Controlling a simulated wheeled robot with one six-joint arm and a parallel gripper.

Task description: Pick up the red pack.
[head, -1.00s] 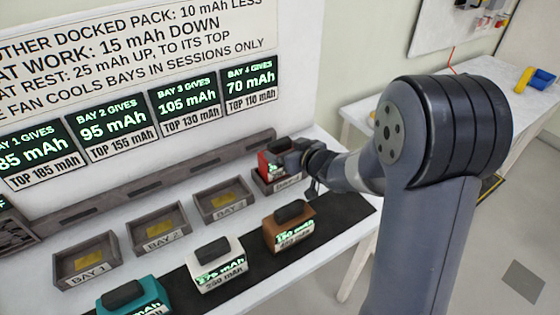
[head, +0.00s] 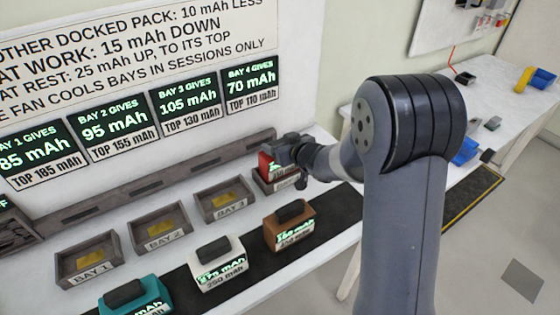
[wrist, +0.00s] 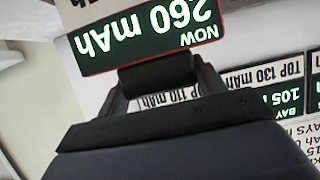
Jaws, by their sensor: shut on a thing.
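The red pack (head: 265,164) is at bay 4 (head: 264,185), at the right end of the row, mostly hidden behind my gripper (head: 287,149). My gripper is shut on its dark top handle. In the wrist view the handle (wrist: 156,72) sits at the jaws, and the pack's red-edged display (wrist: 140,38) reads "NOW 260 mAh" upside down. I cannot tell whether the pack still touches the bay floor.
Bays 1 (head: 86,262), 2 (head: 160,229) and 3 (head: 224,201) hold no packs. Teal (head: 135,298), white (head: 219,264) and brown (head: 289,227) packs stand on the dark strip in front. A wall of signs (head: 150,120) rises behind. Another table (head: 490,110) stands at right.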

